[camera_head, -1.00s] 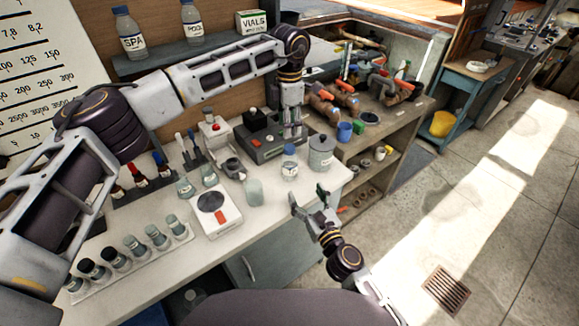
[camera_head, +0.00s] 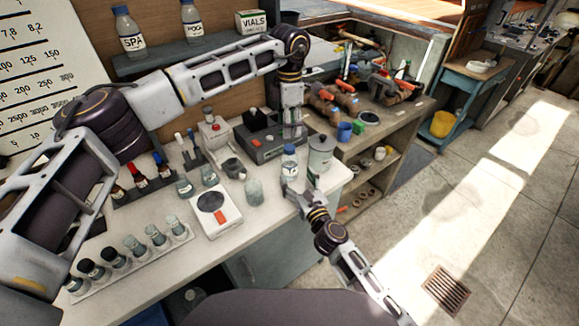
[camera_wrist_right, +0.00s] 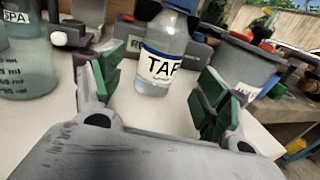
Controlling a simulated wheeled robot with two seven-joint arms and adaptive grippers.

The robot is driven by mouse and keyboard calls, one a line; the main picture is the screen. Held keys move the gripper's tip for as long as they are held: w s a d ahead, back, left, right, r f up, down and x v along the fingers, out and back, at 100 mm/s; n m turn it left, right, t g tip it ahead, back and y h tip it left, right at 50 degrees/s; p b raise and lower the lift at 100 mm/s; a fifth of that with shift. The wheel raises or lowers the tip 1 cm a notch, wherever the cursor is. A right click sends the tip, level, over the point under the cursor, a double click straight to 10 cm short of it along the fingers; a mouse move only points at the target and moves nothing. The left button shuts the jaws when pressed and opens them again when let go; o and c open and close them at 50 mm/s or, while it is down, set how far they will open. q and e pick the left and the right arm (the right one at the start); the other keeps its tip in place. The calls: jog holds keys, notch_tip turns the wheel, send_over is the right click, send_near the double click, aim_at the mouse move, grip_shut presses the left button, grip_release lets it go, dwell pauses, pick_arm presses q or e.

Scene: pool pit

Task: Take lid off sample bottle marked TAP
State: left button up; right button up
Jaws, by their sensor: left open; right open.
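The TAP bottle (camera_head: 288,168) stands upright near the bench's right end, a clear bottle with a blue lid (camera_head: 290,149) on it. In the right wrist view the TAP bottle (camera_wrist_right: 160,68) shows its label, and the top of its lid is cut off. My left gripper (camera_head: 292,135) points down just above the lid, open and empty. My right gripper (camera_head: 301,185) is low at the bottle's near side. In the right wrist view its green-padded fingers (camera_wrist_right: 158,90) are wide open on either side of the bottle, with gaps.
A grey lidded canister (camera_head: 320,154) stands close to the right of the bottle. A cloudy beaker (camera_head: 254,191) and a white scale (camera_head: 214,210) stand to the left. A dark device (camera_head: 268,140) is behind. The bench's front edge runs below my right gripper.

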aim_at(293, 171)
jog(key=shift+x, duration=2.75)
grip_shut()
